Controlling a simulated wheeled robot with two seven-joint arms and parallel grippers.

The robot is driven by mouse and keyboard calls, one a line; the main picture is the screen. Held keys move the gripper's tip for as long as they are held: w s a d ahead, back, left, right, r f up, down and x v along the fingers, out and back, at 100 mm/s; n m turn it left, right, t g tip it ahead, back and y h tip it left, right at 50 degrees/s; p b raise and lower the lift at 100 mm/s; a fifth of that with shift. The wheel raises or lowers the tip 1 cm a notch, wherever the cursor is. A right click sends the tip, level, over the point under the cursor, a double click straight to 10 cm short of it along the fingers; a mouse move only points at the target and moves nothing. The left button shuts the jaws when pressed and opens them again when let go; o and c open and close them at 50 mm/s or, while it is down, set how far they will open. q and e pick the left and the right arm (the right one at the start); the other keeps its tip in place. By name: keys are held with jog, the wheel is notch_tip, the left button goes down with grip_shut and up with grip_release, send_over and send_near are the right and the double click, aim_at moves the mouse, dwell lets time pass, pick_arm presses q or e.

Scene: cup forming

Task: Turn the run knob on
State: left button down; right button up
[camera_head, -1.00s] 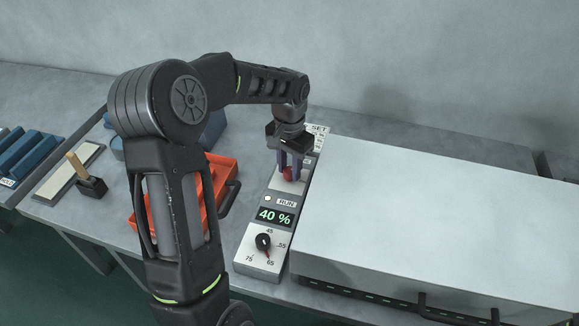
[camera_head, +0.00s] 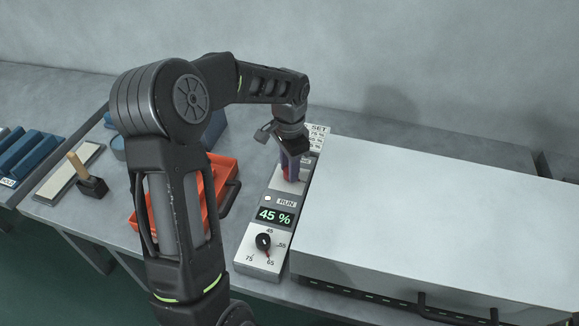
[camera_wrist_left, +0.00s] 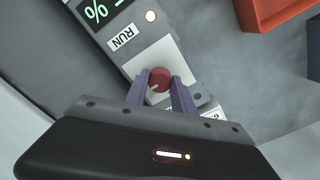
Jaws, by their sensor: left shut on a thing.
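The red run knob (camera_wrist_left: 159,79) sits on a white plate of the control panel (camera_head: 258,262), beside the RUN label (camera_wrist_left: 123,37). My left gripper (camera_wrist_left: 160,88) is shut on it, with a purple finger on each side. In the head view the left gripper (camera_head: 291,170) stands over the far part of the panel and hides most of the knob. The display (camera_head: 275,216) reads 45 %. A small whitish round lamp (camera_head: 268,198) is left of the RUN label. My right gripper is not in view.
A large pale box (camera_head: 430,220) stands close on the right. An orange tray (camera_head: 222,166) lies to the left, behind my arm. A card marked SET (camera_head: 319,129) is behind the panel.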

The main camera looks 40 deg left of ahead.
pick_arm(q)
jog(key=c, duration=1.1)
grip_release()
jog(key=shift+o, duration=0.2)
jog(key=shift+r+b, duration=0.35)
jog(key=shift+r, duration=3.6)
jog(key=shift+r, duration=0.1)
